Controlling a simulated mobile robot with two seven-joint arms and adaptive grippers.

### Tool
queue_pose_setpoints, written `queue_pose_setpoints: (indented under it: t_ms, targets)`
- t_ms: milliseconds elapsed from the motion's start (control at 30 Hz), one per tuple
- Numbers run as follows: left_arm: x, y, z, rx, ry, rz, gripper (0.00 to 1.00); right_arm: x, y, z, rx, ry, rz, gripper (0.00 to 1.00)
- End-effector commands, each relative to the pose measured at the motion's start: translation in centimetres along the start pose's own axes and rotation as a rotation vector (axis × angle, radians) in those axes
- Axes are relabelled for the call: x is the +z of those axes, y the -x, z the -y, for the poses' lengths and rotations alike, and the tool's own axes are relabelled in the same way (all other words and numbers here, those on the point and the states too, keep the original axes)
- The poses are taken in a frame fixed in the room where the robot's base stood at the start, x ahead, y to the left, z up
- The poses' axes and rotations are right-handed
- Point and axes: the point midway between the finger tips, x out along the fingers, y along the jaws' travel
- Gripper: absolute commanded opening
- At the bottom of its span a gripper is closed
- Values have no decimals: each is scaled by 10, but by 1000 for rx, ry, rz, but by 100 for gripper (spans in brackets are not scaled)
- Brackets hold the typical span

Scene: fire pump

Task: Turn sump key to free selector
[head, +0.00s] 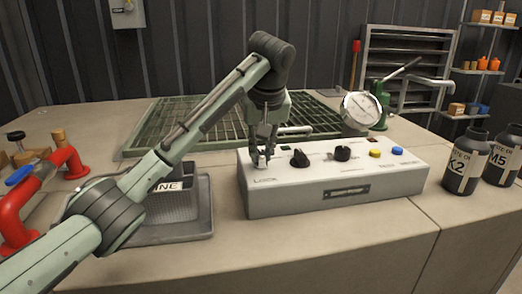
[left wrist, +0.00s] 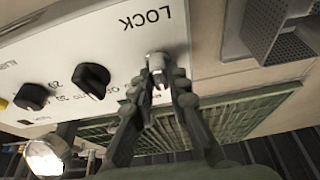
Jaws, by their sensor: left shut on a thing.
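A white control box (head: 330,180) stands on the bench in the head view. At its left end is a silver key (left wrist: 157,64) beside the LOCK lettering in the left wrist view. My left gripper (head: 262,160) reaches down onto it and is shut on the key; the fingertips (left wrist: 163,82) hide part of it. A black selector knob (head: 299,158) sits just right of the key and also shows in the left wrist view (left wrist: 91,80). A second black knob (head: 342,153) is further right. My right gripper is not in view.
Yellow (head: 375,153) and blue (head: 397,151) buttons sit at the box's right end. A grey tray (head: 190,228) lies left of the box, and a green grating (head: 170,130) behind it. A round gauge (head: 361,110) stands behind. Dark bottles (head: 465,165) stand right. The front bench is clear.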

Motion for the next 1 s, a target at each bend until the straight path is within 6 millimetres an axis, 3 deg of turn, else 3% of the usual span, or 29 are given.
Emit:
queue_pose_setpoints:
  t_ms: [633, 667, 800, 1000]
  targets:
    - [0, -1, 0, -20, 44, 3, 0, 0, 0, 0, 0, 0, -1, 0]
    - [0, -1, 0, -20, 44, 3, 19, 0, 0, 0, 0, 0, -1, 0]
    - [0, -1, 0, -19, 44, 2, 36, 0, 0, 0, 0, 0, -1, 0]
    - [0, 0, 0, -19, 43, 1, 36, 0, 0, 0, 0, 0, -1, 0]
